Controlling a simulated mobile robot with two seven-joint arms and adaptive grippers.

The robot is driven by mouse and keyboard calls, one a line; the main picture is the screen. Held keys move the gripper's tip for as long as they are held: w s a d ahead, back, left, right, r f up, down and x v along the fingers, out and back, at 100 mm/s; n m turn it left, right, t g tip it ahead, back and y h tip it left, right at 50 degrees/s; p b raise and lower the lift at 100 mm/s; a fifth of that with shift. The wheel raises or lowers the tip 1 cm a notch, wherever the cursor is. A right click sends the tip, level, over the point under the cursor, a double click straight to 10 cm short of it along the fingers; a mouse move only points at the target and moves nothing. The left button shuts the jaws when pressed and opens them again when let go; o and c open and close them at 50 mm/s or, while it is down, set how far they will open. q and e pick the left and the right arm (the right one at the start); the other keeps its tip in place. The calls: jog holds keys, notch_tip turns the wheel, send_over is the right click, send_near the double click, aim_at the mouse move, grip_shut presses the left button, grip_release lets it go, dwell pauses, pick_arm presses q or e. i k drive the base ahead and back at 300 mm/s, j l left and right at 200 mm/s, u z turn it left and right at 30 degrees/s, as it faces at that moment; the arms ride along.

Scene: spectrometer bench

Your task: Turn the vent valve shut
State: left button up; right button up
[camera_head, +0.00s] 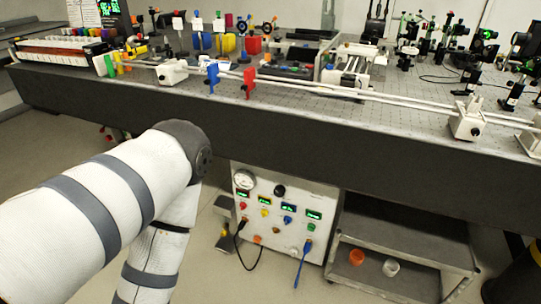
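White pipes run along the front of the bench top. A blue upright handle (213,76) and a red upright handle (249,82) stand on this pipe run, with yellow and green parts (112,64) at its left end. No label for the vent valve is readable, so I cannot tell which handle belongs to it. A white control box (275,215) under the bench has a round gauge (244,180), small green displays and coloured knobs. My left arm enters from the left, bends below the bench edge and runs out at the bottom. Neither gripper is in view.
The dark bench front (400,150) crosses the whole view. A grey metal cart (400,245) holding an orange cup (357,256) and a white cup (391,268) stands right of the box. Cables hang from the box. Optics posts crowd the bench's right side.

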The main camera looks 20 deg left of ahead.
aim_at(293, 252)
jog(key=i+j+u, duration=0.15)
jog(key=j, duration=0.25)
jog(key=i+j+u, duration=0.3)
jog(key=i+j, duration=0.2)
jog(key=j, duration=0.2)
